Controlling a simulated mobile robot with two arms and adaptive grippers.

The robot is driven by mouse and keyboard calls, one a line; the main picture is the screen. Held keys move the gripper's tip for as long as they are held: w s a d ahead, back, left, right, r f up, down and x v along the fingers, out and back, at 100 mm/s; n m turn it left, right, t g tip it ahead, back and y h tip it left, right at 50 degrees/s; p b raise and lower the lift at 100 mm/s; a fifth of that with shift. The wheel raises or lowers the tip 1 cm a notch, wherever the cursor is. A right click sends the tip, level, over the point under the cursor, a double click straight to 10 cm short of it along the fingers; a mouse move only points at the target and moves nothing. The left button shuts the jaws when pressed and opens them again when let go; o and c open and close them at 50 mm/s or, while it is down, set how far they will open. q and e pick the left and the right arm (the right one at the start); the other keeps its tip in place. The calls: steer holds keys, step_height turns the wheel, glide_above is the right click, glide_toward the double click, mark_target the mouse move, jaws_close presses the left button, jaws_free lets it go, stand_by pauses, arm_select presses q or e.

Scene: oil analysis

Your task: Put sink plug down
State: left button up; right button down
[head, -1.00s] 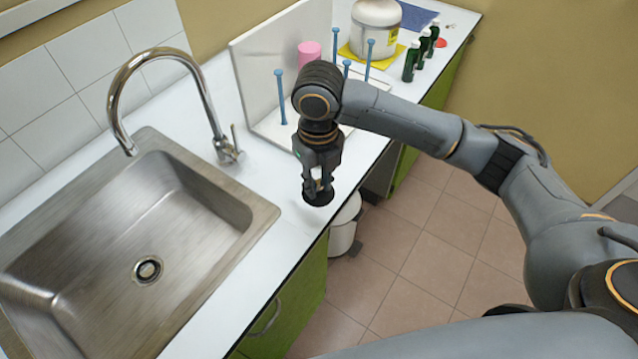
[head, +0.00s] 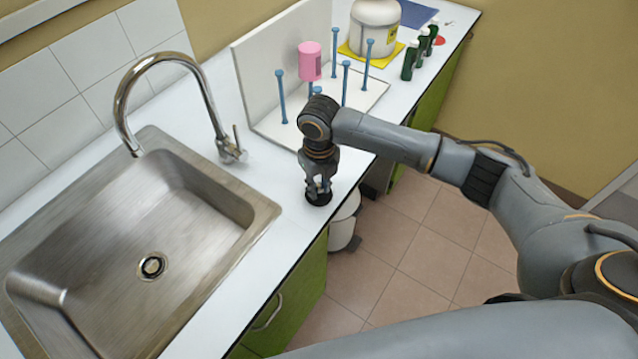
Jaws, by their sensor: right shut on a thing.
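The sink plug (head: 318,198) is a small black disc at the front edge of the white counter, right of the sink. My right gripper (head: 318,185) points down and is shut on the upper part of the plug. The plug appears to be at or very close to the counter surface; exact contact cannot be told. The steel sink (head: 95,255) is at the left, with its round drain (head: 151,266) open to view. My left gripper is not in view.
A chrome faucet (head: 207,100) stands behind the sink. A white drying rack (head: 268,125) with blue pegs and a pink cup (head: 310,61) is behind my right gripper. A white canister (head: 375,28) and dark green bottles (head: 409,62) stand farther back. Counter between sink and gripper is clear.

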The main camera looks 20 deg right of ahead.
mark_target(319, 187)
steer(key=shift+f, duration=0.1)
steer(key=c, duration=1.2)
jaws_free()
step_height(319, 187, up, 12)
steer(key=b, duration=0.2)
steer(key=shift+b, duration=0.3)
